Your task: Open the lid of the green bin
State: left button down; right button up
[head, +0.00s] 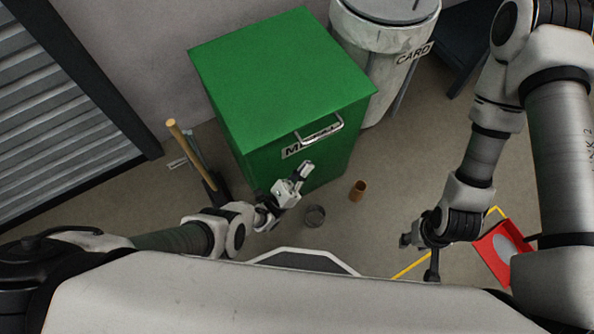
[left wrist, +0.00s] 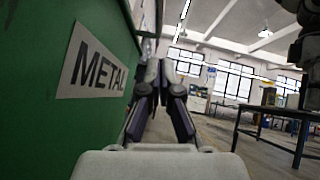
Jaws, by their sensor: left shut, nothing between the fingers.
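The green bin (head: 265,160) stands upright in the middle of the head view, with its flat green lid (head: 280,75) down on top. A metal bar handle (head: 322,132) is at the lid's front edge, above a partly covered label. In the left wrist view the bin's green wall (left wrist: 40,120) is close on the left, with a METAL label (left wrist: 92,68). My left gripper (head: 304,172) is shut and empty, just in front of the bin and below the handle. It also shows in the left wrist view (left wrist: 162,75). My right gripper (head: 420,255) hangs over the floor at the right, away from the bin.
A white round bin (head: 385,50) marked CARD stands behind at the right. A brown cup (head: 357,190) and a grey ring-shaped thing (head: 315,215) are on the floor before the green bin. Wooden-handled tools (head: 187,145) stand at its left. A red thing (head: 497,250) lies right.

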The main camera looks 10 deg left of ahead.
pick_arm(q)
notch_tip(320, 180, up, 6)
jog(key=w+d+p, duration=0.1)
jog(key=w+p, duration=0.1)
jog(key=p, duration=0.2)
jog(key=shift+w+d+r, duration=0.15)
jog(key=shift+w+r, duration=0.1)
jog(key=shift+w, duration=0.05)
